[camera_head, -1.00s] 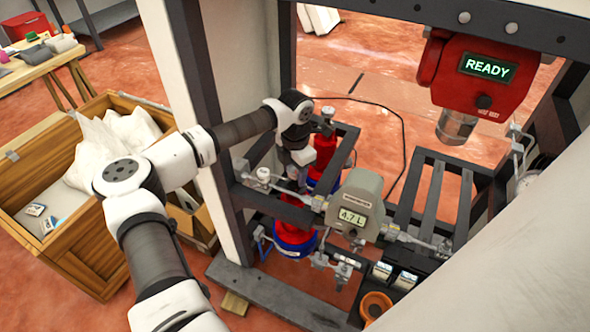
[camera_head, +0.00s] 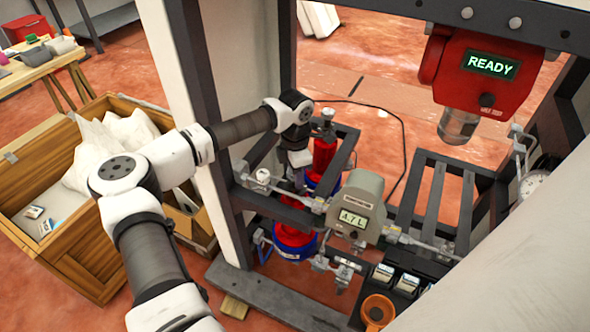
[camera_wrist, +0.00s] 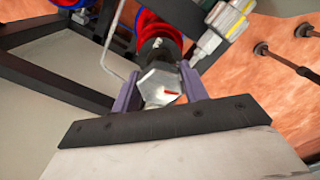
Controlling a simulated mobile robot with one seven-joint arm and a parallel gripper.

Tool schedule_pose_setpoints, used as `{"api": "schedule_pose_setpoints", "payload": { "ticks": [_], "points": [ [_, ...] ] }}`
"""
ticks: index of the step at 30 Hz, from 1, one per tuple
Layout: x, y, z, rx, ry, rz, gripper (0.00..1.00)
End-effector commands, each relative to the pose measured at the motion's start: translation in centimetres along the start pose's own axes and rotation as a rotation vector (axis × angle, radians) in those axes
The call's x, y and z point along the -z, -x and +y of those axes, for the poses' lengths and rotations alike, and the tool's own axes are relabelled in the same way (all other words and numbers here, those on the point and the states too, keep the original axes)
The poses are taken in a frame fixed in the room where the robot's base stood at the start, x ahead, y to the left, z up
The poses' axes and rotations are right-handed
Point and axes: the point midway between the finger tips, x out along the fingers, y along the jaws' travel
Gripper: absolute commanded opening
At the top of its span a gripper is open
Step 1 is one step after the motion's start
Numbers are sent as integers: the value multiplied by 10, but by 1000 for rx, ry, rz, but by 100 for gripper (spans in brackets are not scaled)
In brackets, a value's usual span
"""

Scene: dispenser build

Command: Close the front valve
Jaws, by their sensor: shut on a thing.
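In the wrist view, a pale metal valve knob (camera_wrist: 158,82) with a small red mark sits between the two purple fingers of my gripper (camera_wrist: 160,72). The fingers are shut on it. A red bottle (camera_wrist: 157,28) shows behind the knob. In the head view my gripper (camera_head: 297,183) points down above the front red bottle (camera_head: 293,236), which stands in a blue ring. My wrist largely hides the valve in this view. A second red bottle (camera_head: 323,155) stands behind.
Dark frame bars (camera_head: 345,155) surround the bottles. A red dispenser (camera_head: 480,78) showing READY hangs at upper right. A wooden crate (camera_head: 85,262) stands at left.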

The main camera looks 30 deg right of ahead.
Motion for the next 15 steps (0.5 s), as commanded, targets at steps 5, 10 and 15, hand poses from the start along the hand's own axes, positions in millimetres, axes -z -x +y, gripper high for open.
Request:
{"api": "schedule_pose_setpoints", "payload": {
  "ticks": [5, 10, 15],
  "points": [
    [0, -1, 0, 1, -12, 2, 16],
    [1, -2, 0, 0, -154, 3, 16],
    [0, 0, 0, 0, -213, 2, 16]
  ]
}}
